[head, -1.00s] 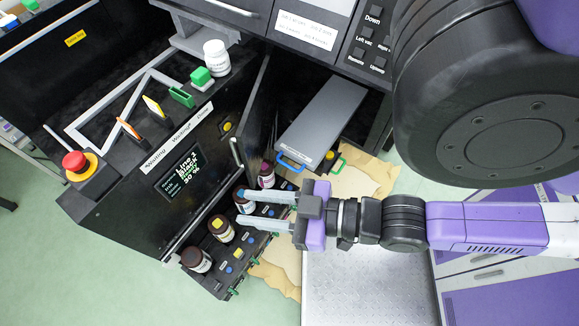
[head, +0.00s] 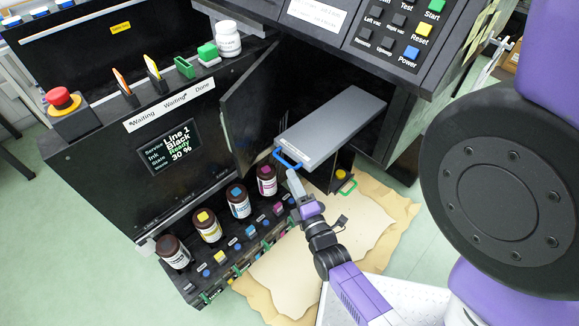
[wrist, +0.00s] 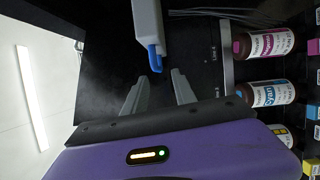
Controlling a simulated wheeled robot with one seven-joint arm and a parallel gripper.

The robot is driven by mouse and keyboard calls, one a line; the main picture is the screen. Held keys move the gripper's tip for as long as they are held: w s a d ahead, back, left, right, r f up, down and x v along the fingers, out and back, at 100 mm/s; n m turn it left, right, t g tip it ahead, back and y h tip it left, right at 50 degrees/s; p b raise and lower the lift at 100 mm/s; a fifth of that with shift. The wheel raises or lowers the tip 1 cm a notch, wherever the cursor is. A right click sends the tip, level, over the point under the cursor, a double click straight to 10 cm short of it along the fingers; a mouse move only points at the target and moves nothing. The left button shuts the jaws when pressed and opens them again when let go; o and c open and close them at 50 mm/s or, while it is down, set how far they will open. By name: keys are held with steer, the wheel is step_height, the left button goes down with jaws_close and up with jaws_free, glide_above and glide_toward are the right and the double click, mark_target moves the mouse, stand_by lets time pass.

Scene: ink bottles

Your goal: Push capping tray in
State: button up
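A long flat grey tray (head: 333,128) sticks out of the dark machine opening, with a blue handle (head: 288,160) on its near end. Its end and blue handle (wrist: 155,58) also show in the wrist view. A lower part with a green handle (head: 348,187) sits beneath it to the right. I cannot tell by a label which is the capping tray. My gripper (head: 293,182) is just in front of the blue handle. In the wrist view, my gripper (wrist: 157,84) has its fingers apart with nothing between them, short of the handle.
Several ink bottles stand on a shelf left of my gripper, the magenta bottle (head: 267,181) nearest. An open black door (head: 252,112) stands left of the tray. Tan sheets (head: 345,230) lie below. A button panel (head: 405,25) overhangs above.

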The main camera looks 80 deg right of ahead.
mark_target(283, 160)
steer(key=shift+n, duration=0.6)
steer(key=x, duration=0.8)
steer(key=shift+a+r, duration=0.1)
steer(key=shift+r, duration=0.1)
jaws_close()
stand_by(0.8)
